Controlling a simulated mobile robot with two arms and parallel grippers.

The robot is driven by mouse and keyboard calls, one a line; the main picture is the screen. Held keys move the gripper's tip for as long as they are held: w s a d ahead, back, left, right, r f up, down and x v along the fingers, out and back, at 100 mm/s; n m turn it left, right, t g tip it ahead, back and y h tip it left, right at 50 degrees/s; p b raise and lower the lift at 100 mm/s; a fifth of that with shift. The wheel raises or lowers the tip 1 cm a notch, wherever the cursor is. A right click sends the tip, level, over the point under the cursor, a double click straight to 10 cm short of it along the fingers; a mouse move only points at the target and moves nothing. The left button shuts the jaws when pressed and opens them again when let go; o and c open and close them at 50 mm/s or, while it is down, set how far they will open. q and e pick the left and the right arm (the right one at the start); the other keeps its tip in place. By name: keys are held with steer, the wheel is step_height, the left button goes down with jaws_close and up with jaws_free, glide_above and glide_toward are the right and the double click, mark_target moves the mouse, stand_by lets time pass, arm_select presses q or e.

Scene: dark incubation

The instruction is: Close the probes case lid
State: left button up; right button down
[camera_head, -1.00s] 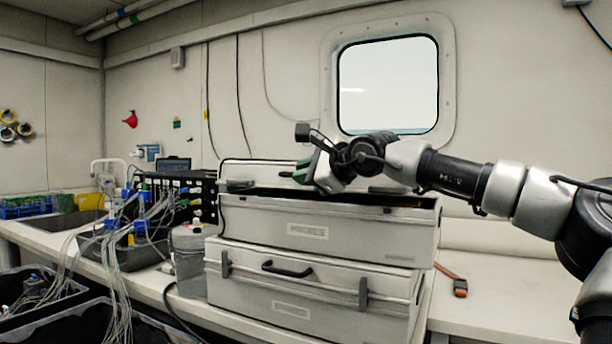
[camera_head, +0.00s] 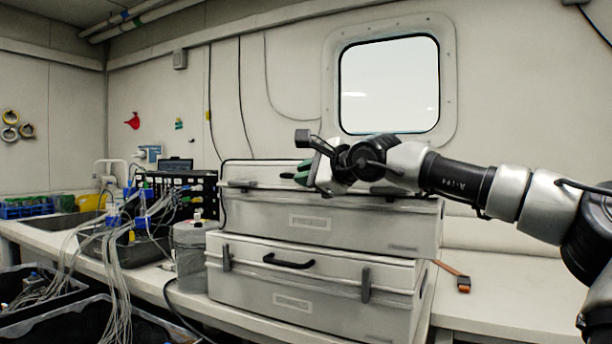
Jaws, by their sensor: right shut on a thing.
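The probes case (camera_head: 345,222) is the upper of two stacked grey cases on the bench. Its lid (camera_head: 262,172) lies down over the box, and the dark inside no longer shows along the front. My arm covers part of the lid, so I cannot tell whether it is fully seated. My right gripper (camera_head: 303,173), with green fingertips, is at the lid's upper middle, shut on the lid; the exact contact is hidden. My left gripper is not in view.
A second closed case (camera_head: 310,290) with a black handle stands underneath. A grey canister (camera_head: 190,250) and cabled equipment (camera_head: 130,225) are to the left. An orange-handled tool (camera_head: 455,277) lies on the right of the bench, where the bench is mostly clear.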

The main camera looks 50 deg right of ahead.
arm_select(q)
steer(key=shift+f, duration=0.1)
arm_select(e)
steer(key=shift+w+f, duration=0.1)
steer(key=shift+f, duration=0.6)
steer(key=c, duration=1.2)
jaws_free()
steer(key=shift+a+r, duration=0.1)
steer(key=shift+o, duration=0.2)
steer(key=shift+d, duration=0.2)
steer(key=shift+r, duration=0.15)
steer(key=shift+s, duration=0.25)
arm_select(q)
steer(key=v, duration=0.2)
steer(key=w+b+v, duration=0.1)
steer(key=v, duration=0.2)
arm_select(e)
steer(key=v, duration=1)
steer(key=shift+s, duration=0.2)
